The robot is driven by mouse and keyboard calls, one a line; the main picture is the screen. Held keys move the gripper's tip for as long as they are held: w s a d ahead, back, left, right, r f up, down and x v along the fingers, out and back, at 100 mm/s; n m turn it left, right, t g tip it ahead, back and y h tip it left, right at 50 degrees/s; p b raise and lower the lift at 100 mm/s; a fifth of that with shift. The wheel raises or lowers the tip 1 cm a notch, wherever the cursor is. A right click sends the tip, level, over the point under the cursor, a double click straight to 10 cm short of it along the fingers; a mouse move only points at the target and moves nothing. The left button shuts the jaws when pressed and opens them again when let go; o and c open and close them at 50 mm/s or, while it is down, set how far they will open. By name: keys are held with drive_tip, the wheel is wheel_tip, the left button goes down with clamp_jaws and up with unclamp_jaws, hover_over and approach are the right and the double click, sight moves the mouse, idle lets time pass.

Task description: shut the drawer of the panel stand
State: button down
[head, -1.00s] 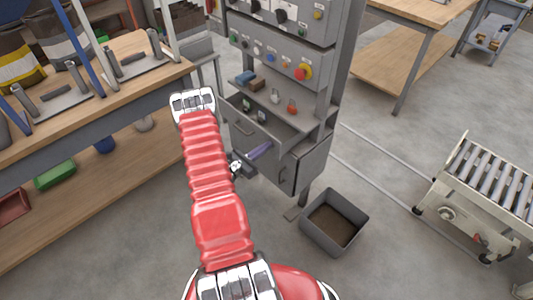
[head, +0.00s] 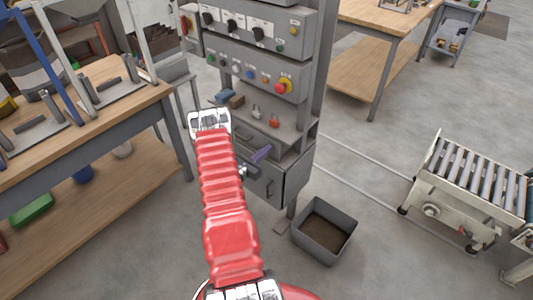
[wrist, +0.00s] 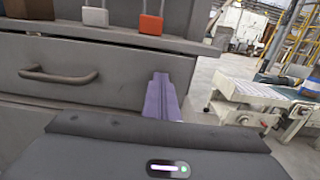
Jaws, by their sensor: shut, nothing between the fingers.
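The panel stand (head: 268,52) is a grey cabinet with knobs and buttons in the middle of the head view. Its grey drawer front (wrist: 120,62) sits close under the shelf in the wrist view, with a bar handle (wrist: 58,76) at left. No drawer interior shows; it looks shut or almost shut, and I cannot tell whether a small gap is left. My gripper (wrist: 162,82), with purple fingers, is shut and empty, pointing at the right part of the drawer front. Whether the tips touch it is unclear. In the head view my arm partly hides the drawer.
Padlocks, one of them red (head: 274,121), stand on the shelf above the drawer. A grey bin (head: 324,232) is on the floor right of the stand. A wooden workbench (head: 130,106) is at left, a roller conveyor (head: 470,185) at right. Floor between bin and conveyor is clear.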

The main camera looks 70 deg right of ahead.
drive_tip(key=shift+d+r, duration=0.2)
drive_tip(key=shift+d, duration=0.25)
drive_tip(key=shift+w+a, duration=0.1)
drive_tip(key=v, duration=1.4)
drive_tip(key=shift+a+f, duration=0.25)
drive_tip(key=shift+a, duration=0.15)
